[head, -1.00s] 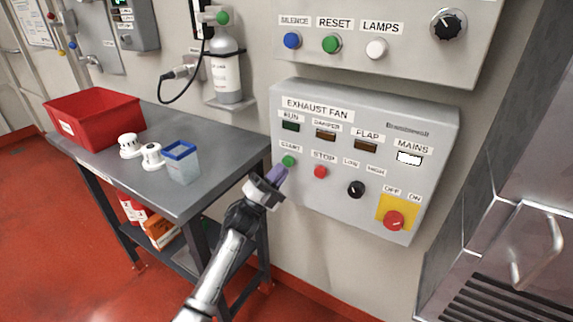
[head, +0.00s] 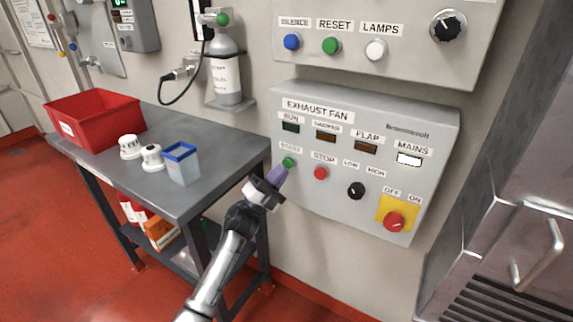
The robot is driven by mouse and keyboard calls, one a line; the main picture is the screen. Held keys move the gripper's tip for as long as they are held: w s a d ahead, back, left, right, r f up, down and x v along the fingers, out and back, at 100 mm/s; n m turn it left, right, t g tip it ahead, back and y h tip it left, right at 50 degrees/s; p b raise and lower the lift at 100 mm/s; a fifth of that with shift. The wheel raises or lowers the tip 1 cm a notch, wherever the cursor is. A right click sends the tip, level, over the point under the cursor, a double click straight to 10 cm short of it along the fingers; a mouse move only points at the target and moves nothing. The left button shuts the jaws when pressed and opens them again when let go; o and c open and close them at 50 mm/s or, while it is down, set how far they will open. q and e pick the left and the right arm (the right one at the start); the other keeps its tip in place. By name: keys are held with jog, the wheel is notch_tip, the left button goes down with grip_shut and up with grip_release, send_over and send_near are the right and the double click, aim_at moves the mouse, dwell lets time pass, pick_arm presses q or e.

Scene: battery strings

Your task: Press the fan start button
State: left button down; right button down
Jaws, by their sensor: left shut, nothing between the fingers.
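The exhaust fan panel (head: 330,197) is a grey box on the wall in the head view. Its green START button (head: 288,162) is at the left, under the dark RUN lamp (head: 290,127). My left gripper (head: 281,172) is shut and empty, with its purple fingertips just below the START button. I cannot tell whether the tips touch the button. The red STOP button (head: 320,173) is to the right of it. The MAINS lamp (head: 409,159) is lit white. My right gripper is not in view.
A black LOW/HIGH knob (head: 356,190) and a red OFF/ON switch (head: 394,222) are farther right on the panel. A second panel (head: 440,75) hangs above. A grey table (head: 215,160) with a red bin (head: 95,122) stands at the left.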

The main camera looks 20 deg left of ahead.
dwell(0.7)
pick_arm(q)
jog(key=shift+w+d+b, duration=0.1)
jog(key=shift+w+b, duration=0.35)
